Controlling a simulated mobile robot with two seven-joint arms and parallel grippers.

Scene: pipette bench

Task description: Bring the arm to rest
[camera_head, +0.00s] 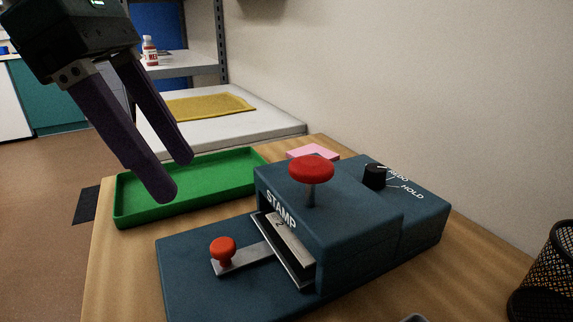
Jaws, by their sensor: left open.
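My left gripper (172,178) comes in from the upper left. Its two dark fingers are apart with nothing between them. It hangs in front of the green tray (118,203) in the picture, and I cannot tell its exact height above it. My right gripper is not in view. A dark blue stamp machine (345,225) stands on the wooden table, with a red mushroom button (312,169) on top. A small red knob (223,249) sits on its metal slide in front. A black dial (375,176) is on its right side.
The wooden table (97,290) has its left edge beside the tray. A pink block (313,152) lies behind the machine. A black mesh basket (545,280) stands at the right. A white shelf (215,131) behind holds a yellow mat (205,106), with a bottle (150,51) above.

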